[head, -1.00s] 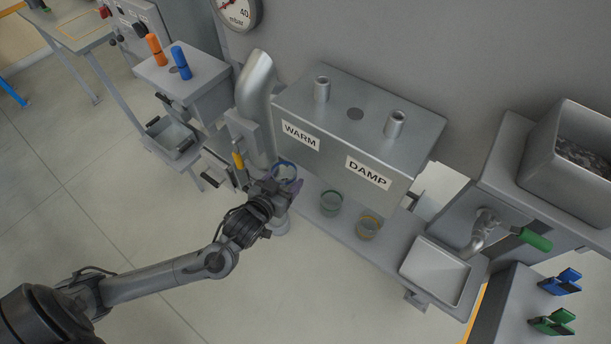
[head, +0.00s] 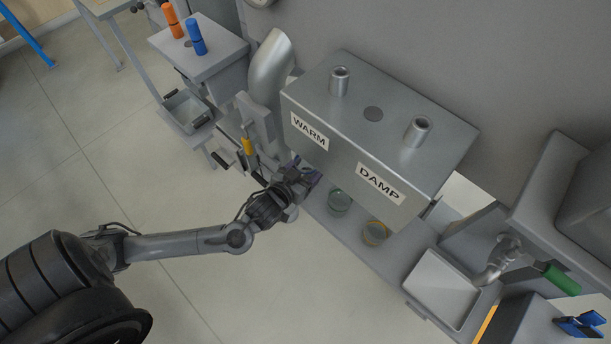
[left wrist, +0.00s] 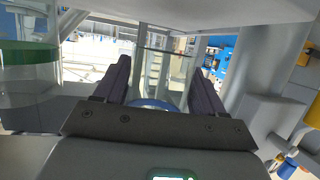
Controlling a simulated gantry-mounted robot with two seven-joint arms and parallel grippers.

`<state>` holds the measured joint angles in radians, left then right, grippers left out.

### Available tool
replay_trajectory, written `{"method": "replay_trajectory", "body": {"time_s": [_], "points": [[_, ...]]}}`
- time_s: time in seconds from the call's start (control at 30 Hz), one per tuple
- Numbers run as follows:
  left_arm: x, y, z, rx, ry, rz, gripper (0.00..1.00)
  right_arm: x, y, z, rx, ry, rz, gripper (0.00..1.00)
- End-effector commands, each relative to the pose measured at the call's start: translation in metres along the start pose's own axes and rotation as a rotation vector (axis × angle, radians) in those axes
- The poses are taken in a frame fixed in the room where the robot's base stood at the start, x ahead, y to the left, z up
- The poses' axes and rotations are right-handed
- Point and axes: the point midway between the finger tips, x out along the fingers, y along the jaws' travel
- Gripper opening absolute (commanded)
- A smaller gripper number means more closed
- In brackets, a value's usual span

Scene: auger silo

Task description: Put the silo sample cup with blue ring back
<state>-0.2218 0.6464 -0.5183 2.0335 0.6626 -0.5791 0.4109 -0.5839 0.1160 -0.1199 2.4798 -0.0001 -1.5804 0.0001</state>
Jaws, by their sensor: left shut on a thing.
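My left gripper (head: 308,175) is at the left end of the shelf, below the WARM label. In the left wrist view its two fingers (left wrist: 152,85) are shut on the clear sample cup (left wrist: 165,72) with the blue ring (left wrist: 152,103). In the head view I cannot make out this cup; the gripper and the box edge cover it. The cup with the green ring (head: 339,201) stands on the shelf just right of the gripper and also shows in the left wrist view (left wrist: 28,75). My right gripper is not in view.
The grey box with WARM and DAMP labels (head: 400,115) overhangs the shelf (head: 400,262). A slanted pipe (head: 270,70) and a yellow handle (head: 248,146) are left of the gripper. A pale tray (head: 441,288) and a green-handled tap (head: 562,281) are at the right.

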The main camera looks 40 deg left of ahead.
Motion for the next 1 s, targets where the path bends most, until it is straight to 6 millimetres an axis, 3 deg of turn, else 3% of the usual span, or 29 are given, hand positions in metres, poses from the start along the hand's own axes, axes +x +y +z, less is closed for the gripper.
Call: {"method": "replay_trajectory", "body": {"time_s": [0.23,0.67,0.7,0.87,1.0], "points": [[0.011,-0.001,0.029,0.002,-0.001,-0.001,0.30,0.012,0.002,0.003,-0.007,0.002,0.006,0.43],[0.012,-0.001,0.033,0.000,-0.001,-0.001,0.30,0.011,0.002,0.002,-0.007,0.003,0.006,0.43],[0.012,-0.001,0.033,0.001,-0.001,0.000,0.73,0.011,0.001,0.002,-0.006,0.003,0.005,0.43],[0.012,-0.001,0.033,0.001,-0.001,0.000,0.95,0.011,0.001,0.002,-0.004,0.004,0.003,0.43],[0.012,-0.001,0.033,0.001,-0.001,-0.001,0.95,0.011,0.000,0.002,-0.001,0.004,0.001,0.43]]}}
